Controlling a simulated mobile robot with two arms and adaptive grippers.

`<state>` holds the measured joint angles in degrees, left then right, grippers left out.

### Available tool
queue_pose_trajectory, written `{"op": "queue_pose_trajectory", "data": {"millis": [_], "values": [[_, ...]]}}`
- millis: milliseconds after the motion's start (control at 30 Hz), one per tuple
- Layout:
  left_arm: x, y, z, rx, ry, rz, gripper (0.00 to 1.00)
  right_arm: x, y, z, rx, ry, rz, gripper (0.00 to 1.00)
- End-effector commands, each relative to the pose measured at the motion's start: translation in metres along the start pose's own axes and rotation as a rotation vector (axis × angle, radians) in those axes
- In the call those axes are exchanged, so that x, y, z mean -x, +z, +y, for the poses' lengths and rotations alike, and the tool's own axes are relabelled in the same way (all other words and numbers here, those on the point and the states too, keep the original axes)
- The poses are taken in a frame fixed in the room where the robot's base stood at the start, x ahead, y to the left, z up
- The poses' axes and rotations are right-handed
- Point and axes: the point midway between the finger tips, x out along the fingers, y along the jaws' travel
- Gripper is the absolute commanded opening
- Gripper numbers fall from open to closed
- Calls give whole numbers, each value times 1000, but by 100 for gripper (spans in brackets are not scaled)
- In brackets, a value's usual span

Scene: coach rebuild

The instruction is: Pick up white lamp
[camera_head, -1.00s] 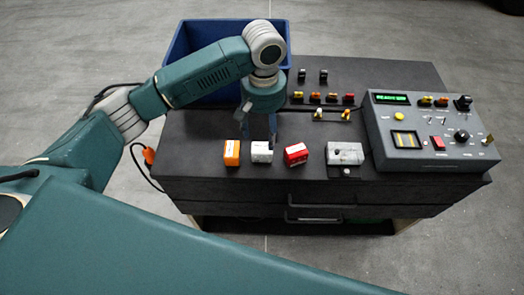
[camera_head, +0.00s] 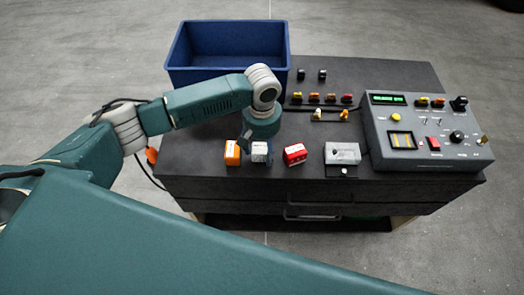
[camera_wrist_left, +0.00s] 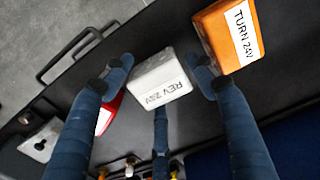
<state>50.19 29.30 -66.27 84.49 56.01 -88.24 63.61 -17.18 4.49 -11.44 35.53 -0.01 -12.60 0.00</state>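The white lamp (camera_head: 259,149) is a small white block standing on the dark bench top, between an orange block and a red block. In the left wrist view the white lamp (camera_wrist_left: 158,88) shows a label that reads REV 24V. My left gripper (camera_head: 262,152) is directly above and around it, pointing down. In the left wrist view the gripper's blue fingers (camera_wrist_left: 162,70) stand open on both sides of the lamp, with small gaps visible. The far finger is partly hidden behind the lamp. My right gripper is not in view.
The orange block (camera_wrist_left: 222,35), labelled TURN 24V, sits close beside one finger; the red block (camera_head: 294,154) is by the other. A grey switch box (camera_head: 342,153) and control panel (camera_head: 425,130) stand to the right. A blue bin (camera_head: 228,48) is behind.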

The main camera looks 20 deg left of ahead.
Motion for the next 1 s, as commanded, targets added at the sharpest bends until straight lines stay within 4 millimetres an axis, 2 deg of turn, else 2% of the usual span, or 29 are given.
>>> {"op": "queue_pose_trajectory", "data": {"millis": [33, 200, 500, 667, 867, 1000], "values": [[0, 0, 0, 0, 0, 0, 43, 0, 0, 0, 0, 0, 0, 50], [0, 0, 0, 0, 1, 0, 13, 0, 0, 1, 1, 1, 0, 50], [3, 0, 1, 0, 2, 1, 13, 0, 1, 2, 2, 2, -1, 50], [15, -1, 2, -1, 4, 2, 13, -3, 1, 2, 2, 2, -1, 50], [52, -2, 2, -1, 5, 5, 13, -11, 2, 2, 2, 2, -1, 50], [92, -2, 2, -3, 6, 6, 13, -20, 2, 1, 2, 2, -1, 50]]}}
